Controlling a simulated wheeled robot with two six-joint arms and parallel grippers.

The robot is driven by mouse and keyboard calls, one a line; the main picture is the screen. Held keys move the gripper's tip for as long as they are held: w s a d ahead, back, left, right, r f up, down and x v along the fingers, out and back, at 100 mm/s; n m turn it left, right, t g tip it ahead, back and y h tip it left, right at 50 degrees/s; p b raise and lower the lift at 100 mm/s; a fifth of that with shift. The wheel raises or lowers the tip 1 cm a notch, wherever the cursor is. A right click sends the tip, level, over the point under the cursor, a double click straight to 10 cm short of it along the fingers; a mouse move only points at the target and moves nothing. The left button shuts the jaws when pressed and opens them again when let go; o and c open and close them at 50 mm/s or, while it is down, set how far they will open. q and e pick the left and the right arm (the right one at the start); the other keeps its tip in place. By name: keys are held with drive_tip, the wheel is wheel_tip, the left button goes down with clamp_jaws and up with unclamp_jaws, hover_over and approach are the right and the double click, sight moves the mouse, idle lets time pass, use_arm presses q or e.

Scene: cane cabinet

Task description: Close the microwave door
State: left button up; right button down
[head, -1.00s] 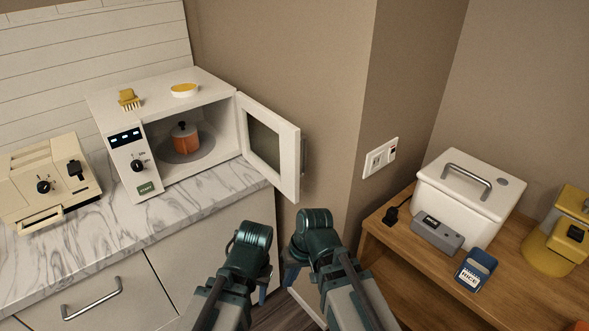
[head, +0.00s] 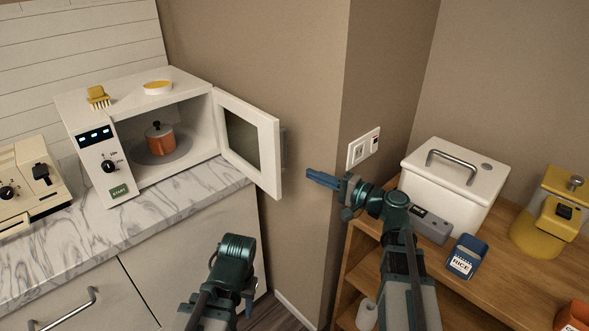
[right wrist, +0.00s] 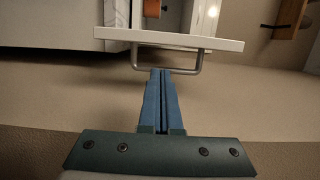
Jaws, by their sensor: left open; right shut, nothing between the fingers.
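The white microwave (head: 163,88) stands on the marble counter with its door (head: 262,150) swung wide open to the right. An orange pot (head: 160,138) sits on the turntable inside. The door's grey handle (head: 284,150) is on its outer face, and it also shows in the right wrist view (right wrist: 198,58). My right gripper (head: 309,175) is shut and empty, its blue fingers pointing left at the door's outer side, a short gap away. In the right wrist view its fingertips (right wrist: 161,71) appear close to the handle. My left gripper (head: 246,302) is low in front of the counter, its fingers mostly hidden.
A toaster (head: 25,190) stands left of the microwave. A brush (head: 98,97) and a yellow-filled dish (head: 158,87) are on top of it.

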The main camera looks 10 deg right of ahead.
sight(286, 165)
drive_tip(key=x, duration=0.9)
drive_tip(key=shift+w+a+f, duration=0.1)
drive_tip(key=shift+w+a, duration=0.1)
drive_tip(key=shift+a, duration=0.1)
